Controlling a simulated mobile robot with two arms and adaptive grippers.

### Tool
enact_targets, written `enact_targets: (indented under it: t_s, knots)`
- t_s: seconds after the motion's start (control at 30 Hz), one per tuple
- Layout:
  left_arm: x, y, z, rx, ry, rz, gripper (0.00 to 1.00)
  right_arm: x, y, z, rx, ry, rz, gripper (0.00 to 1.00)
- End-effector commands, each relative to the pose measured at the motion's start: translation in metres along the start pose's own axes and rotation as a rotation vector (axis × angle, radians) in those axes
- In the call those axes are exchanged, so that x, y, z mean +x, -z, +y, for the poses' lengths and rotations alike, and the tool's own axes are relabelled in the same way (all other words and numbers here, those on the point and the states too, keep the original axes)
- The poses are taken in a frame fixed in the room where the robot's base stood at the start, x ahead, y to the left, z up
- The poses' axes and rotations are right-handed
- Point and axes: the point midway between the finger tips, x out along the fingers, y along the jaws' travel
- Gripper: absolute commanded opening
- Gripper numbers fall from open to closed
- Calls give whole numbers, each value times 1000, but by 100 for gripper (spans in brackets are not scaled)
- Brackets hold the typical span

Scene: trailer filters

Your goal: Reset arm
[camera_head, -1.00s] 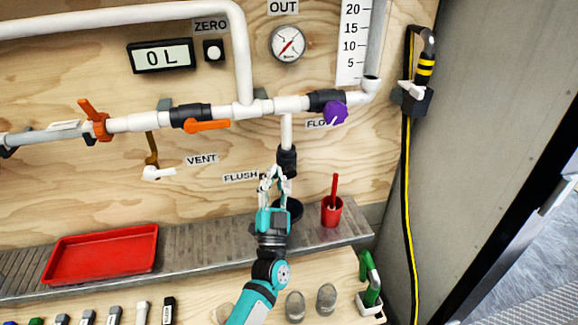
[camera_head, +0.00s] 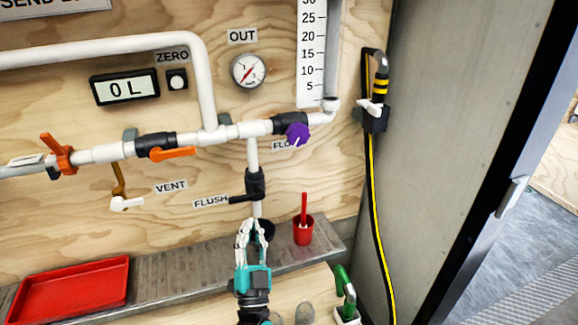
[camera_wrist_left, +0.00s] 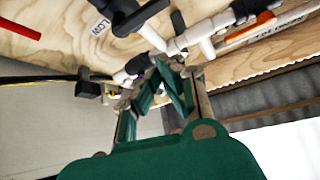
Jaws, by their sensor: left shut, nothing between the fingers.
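My left gripper (camera_head: 248,232) is shut and empty in the head view. Its arm comes up from the bottom edge. Its fingertips show just below the black flush valve (camera_head: 254,184) and in front of a dark round opening (camera_head: 264,229) by the metal shelf. I cannot tell whether the fingers touch anything. In the left wrist view the gripper's green fingers (camera_wrist_left: 163,75) point up toward the white pipes (camera_wrist_left: 205,32). My right gripper does not show.
A red tray (camera_head: 72,290) lies on the metal shelf (camera_head: 185,272) at left. A red cup (camera_head: 303,230) with a red handle stands at right. A purple flow knob (camera_head: 297,133), orange valve handle (camera_head: 172,153) and gauge (camera_head: 248,71) are on the wall. A yellow-black hose (camera_head: 377,220) hangs at right.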

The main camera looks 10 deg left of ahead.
Motion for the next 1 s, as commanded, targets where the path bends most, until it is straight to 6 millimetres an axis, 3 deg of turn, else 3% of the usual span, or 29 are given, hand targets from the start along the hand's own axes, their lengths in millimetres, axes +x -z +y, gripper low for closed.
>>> enact_targets:
  t_s: [0.13,0.27,0.37,0.53,0.67,0.8,1.0]
  knots:
    - [-2,-2,5,-19,-54,-20,0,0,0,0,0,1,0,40]
    - [-12,-9,23,-74,-232,-100,0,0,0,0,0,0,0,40]
    - [-33,-18,39,-130,-418,-220,0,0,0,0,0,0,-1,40]
    - [-90,-35,53,-193,-695,-506,0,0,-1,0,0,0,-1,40]
    - [-146,-45,43,-208,-847,-774,0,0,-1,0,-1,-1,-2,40]
    - [-201,-49,18,-196,-931,-1050,0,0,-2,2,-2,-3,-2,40]
    - [-252,-45,-17,-161,-957,-1319,0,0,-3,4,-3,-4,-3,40]
